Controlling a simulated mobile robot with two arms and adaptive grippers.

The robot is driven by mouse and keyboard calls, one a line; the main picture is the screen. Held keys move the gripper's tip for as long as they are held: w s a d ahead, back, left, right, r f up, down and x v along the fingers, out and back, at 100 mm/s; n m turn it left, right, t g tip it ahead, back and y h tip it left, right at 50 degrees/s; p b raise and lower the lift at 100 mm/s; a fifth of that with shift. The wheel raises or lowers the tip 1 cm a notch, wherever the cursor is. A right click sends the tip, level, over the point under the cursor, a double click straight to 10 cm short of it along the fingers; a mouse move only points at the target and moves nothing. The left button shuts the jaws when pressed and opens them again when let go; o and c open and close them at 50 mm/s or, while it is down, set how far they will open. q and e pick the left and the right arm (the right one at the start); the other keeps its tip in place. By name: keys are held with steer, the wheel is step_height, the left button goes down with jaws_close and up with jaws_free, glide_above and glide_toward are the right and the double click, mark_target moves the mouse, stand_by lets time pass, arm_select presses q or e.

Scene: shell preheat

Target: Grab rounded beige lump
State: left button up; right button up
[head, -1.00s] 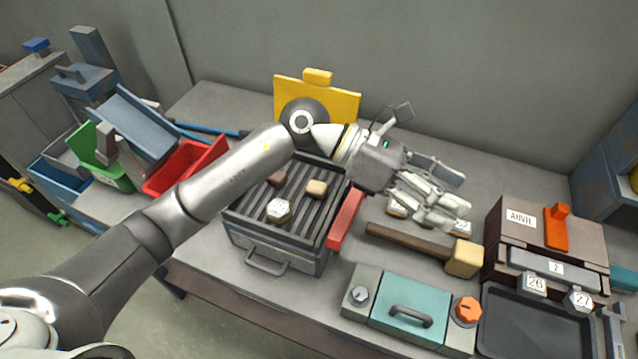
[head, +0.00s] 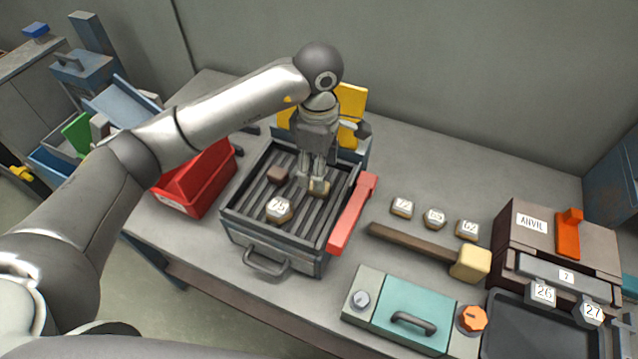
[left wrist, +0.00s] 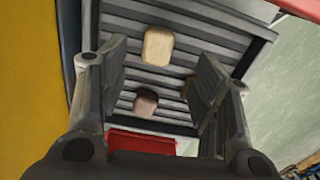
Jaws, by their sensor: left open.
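The rounded beige lump (head: 320,188) lies on the slatted grill (head: 234,207), towards its right side. In the head view my left gripper (head: 313,184) points down over the grill, its fingers partly covering the lump. In the left wrist view the lump (left wrist: 158,46) shows whole, near the far end of the open fingers (left wrist: 162,78). The fingers are apart with nothing held between them. I cannot tell the exact height of the fingertips above the slats. My right gripper is not in view.
A brown lump (head: 277,174) and a pale lump marked 25 (head: 278,210) share the grill. A red handle (head: 352,214) runs along its right side; a yellow panel (head: 351,101) stands behind. A red bin (head: 197,180) is left. A mallet (head: 415,243) lies right.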

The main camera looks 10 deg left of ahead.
mark_target(327, 185)
arm_select(q)
step_height(327, 185, down, 5)
steer(key=p, duration=0.2)
steer(key=shift+w+f+p, duration=0.1)
steer(key=shift+f+p, duration=0.05)
steer(key=shift+p, duration=0.25)
steer(key=shift+f, duration=0.25)
steer(key=c, duration=1.1)
